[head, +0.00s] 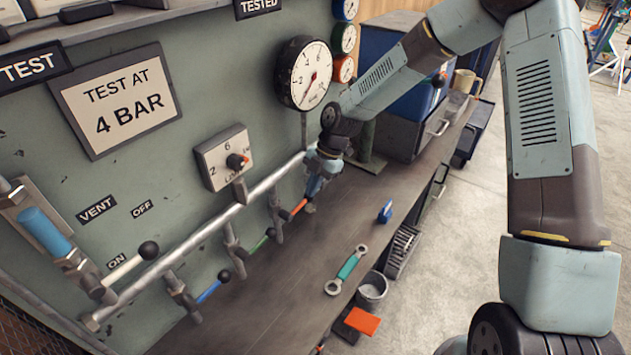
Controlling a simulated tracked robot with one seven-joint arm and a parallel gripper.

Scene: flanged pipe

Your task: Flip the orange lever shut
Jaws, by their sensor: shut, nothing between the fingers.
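The orange lever (298,208) is on the rightmost valve of the pipe (232,210), low against the green panel. It points outward from the pipe, toward the upper right in the picture. My gripper (310,207) is shut and empty, pointing down right at the lever's outer end. The fingertips are small and partly merge with the lever end, so I cannot tell whether they touch it. The lever's tip is hidden behind or beside my fingers.
A green lever (260,243), a blue lever (210,290) and a white lever (125,267) sit farther left. A pressure gauge (305,73) is above.

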